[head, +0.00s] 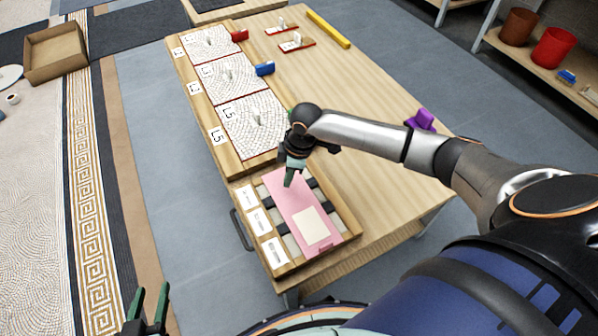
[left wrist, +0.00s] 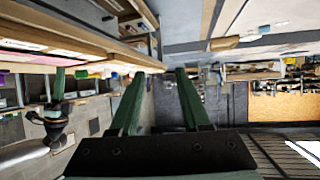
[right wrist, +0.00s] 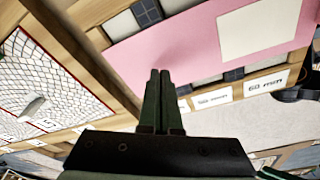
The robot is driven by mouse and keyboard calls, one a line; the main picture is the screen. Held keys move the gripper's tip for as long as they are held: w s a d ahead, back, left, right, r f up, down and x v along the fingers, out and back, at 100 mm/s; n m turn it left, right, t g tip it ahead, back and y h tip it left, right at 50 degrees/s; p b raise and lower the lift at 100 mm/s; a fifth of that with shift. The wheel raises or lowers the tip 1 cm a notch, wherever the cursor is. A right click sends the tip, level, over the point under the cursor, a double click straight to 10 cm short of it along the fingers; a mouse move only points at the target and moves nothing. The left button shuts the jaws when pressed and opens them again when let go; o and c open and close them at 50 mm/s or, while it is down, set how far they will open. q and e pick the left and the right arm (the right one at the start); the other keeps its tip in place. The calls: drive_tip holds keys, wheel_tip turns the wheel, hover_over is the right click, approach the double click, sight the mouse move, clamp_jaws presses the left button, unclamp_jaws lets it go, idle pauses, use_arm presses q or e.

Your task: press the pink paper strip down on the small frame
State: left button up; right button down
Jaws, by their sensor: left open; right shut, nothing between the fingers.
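The pink paper strip (head: 288,200) lies lengthwise over the small frame (head: 351,227), a wooden frame with dark and light tiles at the near end of the table. A cream rectangle (head: 311,226) sits on the strip's near half. The strip also fills the top of the right wrist view (right wrist: 190,40). My right gripper (head: 288,183) is shut and empty, its tips at the strip's far end; whether they touch it I cannot tell. My left gripper (head: 149,305) is open and empty, off the table at the lower left; its fingers also show in the left wrist view (left wrist: 155,100).
A yellow bar (head: 328,29) and a purple object (head: 421,120) lie further right. The table's middle is clear.

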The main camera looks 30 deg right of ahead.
drive_tip(key=shift+r+p, duration=0.6)
use_arm(q)
drive_tip(key=s+f+g, duration=0.3)
drive_tip(key=s+f, duration=0.1)
use_arm(e)
drive_tip(key=shift+r, duration=0.2)
use_arm(q)
drive_tip(key=r+p, duration=0.1)
drive_tip(key=p, duration=0.1)
drive_tip(key=d+r+p, duration=0.1)
drive_tip(key=p, duration=0.1)
drive_tip(key=r+p, duration=0.2)
drive_tip(key=shift+w+d+r, duration=0.1)
drive_tip(key=shift+w+d, duration=0.1)
drive_tip(key=shift+w, duration=0.05)
use_arm(e)
wheel_tip(320, 180, up, 5)
drive_tip(key=shift+f, duration=0.1)
